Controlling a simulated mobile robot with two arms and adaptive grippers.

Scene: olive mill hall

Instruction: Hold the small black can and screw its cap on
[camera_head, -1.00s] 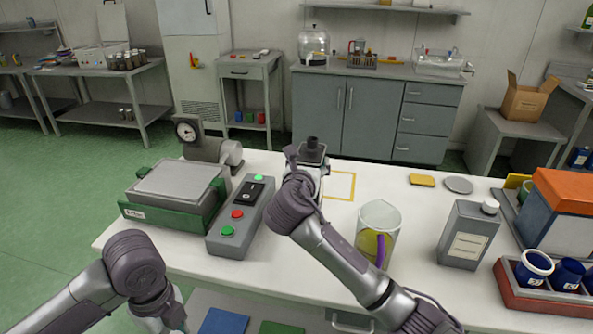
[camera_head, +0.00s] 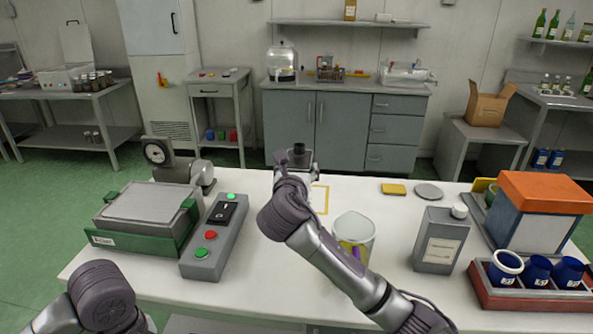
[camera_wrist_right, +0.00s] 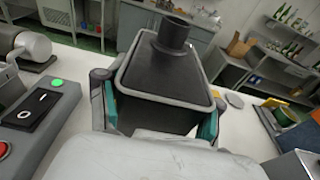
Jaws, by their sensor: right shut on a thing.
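The small black can (camera_wrist_right: 165,85) has a dark top with a pale rim and a black cylinder standing on it. I cannot tell whether this cylinder is a bare neck or a cap. My right gripper (camera_wrist_right: 155,118) is shut on the can, one finger on each side, and the can is roughly upright. In the head view, the can (camera_head: 299,152) shows beyond my right gripper (camera_head: 293,170), whose wrist hides most of it. I see no loose cap.
On the white table (camera_head: 385,215) are a control box (camera_head: 215,235), a green-based scale (camera_head: 145,215), a gauge (camera_head: 158,152), a clear jug (camera_head: 353,232), a grey can with white cap (camera_head: 440,240) and a red tray (camera_head: 530,297) of blue cups. A yellow outline (camera_head: 325,200) marks the tabletop.

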